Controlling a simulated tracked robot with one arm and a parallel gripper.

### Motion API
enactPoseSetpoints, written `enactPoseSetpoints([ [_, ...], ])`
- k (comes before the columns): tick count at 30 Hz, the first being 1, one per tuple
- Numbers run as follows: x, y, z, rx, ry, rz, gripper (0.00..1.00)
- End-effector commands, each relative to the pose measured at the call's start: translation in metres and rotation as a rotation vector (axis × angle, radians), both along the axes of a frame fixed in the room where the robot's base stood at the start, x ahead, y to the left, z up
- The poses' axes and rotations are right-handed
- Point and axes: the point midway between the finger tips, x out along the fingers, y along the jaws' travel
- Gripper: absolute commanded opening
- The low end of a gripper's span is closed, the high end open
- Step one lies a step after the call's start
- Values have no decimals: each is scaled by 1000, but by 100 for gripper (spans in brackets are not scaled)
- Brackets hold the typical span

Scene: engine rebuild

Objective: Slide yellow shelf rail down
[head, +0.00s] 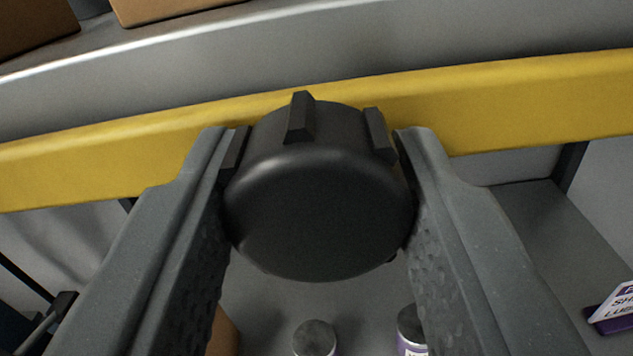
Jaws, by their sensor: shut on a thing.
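The yellow shelf rail (520,104) runs across the whole head view, rising a little toward the right. A round black knob (318,210) with raised ribs sits in front of the middle of the rail and hides part of it. My gripper (320,150) is shut on the knob, with one grey finger against its left side and the other against its right side. Whether the knob is fixed to the rail cannot be told from this view.
Above the rail is a grey shelf (330,52) with cardboard boxes (165,8) at the upper left. Below are dark-topped containers (314,338) on a lower grey shelf (565,235). A purple and white labelled item (612,312) is at the lower right.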

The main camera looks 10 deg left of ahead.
Motion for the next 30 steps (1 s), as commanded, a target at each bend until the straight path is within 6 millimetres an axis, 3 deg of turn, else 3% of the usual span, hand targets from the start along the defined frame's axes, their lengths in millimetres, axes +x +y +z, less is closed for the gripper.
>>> enactPoseSetpoints([
  [2, 1, 1, -8, 1, 16, 3, 0],
  [3, 1, 1, -8, 1, 17, 4, 41],
  [5, 1, 1, -9, 1, 18, 4, 58],
  [17, -3, 0, -5, 1, 10, 3, 58],
  [30, -55, 0, -6, 0, 9, 1, 58],
])
